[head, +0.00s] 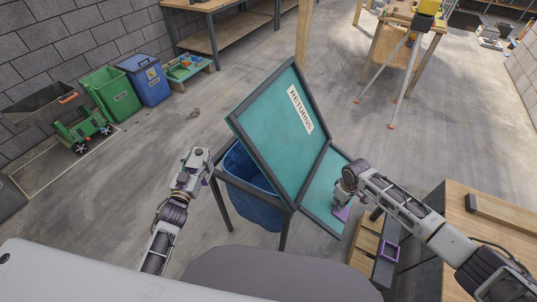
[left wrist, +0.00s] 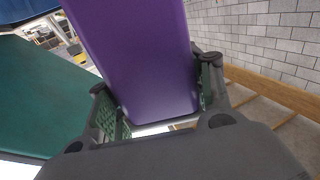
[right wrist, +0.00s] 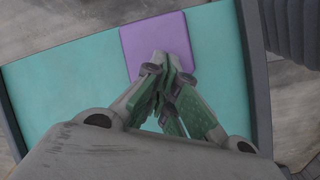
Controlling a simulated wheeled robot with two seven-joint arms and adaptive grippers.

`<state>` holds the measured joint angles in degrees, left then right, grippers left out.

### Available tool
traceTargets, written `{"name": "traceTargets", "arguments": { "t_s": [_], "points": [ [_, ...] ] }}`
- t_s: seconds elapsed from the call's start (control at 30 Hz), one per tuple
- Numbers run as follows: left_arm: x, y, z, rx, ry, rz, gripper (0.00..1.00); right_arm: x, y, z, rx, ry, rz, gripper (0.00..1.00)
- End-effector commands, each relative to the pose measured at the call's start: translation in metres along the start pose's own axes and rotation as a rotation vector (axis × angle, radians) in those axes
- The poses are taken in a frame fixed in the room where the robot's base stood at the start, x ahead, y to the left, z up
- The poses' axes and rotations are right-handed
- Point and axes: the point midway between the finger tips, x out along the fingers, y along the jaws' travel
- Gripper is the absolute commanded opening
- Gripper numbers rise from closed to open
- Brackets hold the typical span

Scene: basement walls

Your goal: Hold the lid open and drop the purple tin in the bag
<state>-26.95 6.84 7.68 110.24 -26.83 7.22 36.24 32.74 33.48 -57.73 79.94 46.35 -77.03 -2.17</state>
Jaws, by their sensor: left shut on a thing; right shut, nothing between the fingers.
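The purple tin (left wrist: 145,60) fills the left wrist view between the fingers of my left gripper (head: 203,170), which is shut on it. In the head view the hand mostly hides the tin. The blue bag (head: 250,200) hangs in a dark frame stand, just right of my left gripper. The teal lid (head: 265,125), labelled RETURNS, is tilted up over the bag, leaving a gap on its left side. My right gripper (right wrist: 172,75) is shut and empty at a purple patch (right wrist: 153,40) on the lower teal panel (head: 325,195); I cannot tell whether it touches.
Green (head: 110,92) and blue (head: 146,80) bins and a green cart (head: 82,130) stand along the left wall. Floor left of the stand is clear.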

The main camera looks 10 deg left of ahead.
Motion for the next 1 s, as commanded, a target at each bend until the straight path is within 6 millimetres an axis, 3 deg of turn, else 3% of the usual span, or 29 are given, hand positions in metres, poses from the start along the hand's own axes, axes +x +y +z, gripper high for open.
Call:
{"name": "traceTargets", "arguments": {
  "t_s": [0.43,1.0],
  "points": [
    [0.004,0.002,-0.003,0.0,0.007,0.001,0.02,0.0,0.0,0.0,0.0,0.0,0.0,0.0],
    [0.036,0.021,-0.003,-0.001,0.007,0.0,0.02,0.0,0.0,0.0,0.0,0.0,0.0,0.0]
  ]
}}
